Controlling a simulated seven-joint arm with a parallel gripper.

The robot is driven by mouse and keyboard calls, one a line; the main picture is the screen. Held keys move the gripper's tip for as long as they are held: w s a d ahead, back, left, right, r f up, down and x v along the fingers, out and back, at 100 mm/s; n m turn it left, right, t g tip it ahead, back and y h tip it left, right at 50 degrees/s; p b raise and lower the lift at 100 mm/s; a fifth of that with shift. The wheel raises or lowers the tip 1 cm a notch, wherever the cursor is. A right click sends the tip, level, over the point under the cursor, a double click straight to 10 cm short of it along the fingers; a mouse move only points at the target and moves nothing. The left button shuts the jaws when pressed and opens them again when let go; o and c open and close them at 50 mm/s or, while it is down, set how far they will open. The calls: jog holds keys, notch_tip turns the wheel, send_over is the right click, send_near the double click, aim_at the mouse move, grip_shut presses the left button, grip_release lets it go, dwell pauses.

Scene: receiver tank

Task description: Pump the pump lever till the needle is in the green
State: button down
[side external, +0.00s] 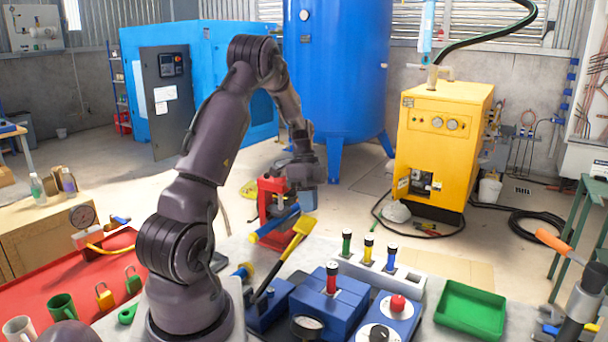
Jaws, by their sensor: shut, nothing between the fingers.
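The pump lever is a dark rod with a yellow grip (298,234), leaning up to the right from a blue block (268,309) on the bench. My gripper (305,186) is above and behind the yellow grip, apart from it as far as I can tell. It is shut and empty; its fingertips are small and hard to make out. A round gauge (307,325) with a pale face and dark rim sits at the front of the bench. Its needle and any green zone are too small to read. Another dial (82,216) stands at the left by a yellow hose.
A red device (271,188) stands close beside my gripper. A blue box with a red-topped handle (332,279), a red button (397,303), several coloured handles and a green tray (470,311) crowd the bench. A red tray (50,284) with mugs and padlocks lies left.

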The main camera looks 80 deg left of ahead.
jog(key=v, duration=0.7)
jog(key=shift+r, duration=0.35)
jog(key=shift+s, duration=0.15)
dwell(0.7)
jog(key=s+d+r+m+t+y, duration=0.1)
jog(key=s+d+r+t+y, duration=0.2)
jog(key=s+d+r, duration=0.4)
jog(key=shift+s+d+r+t+y, duration=0.2)
jog(key=shift+r+t+y, duration=0.1)
jog(key=shift+r, duration=0.35)
jog(key=shift+f, duration=0.1)
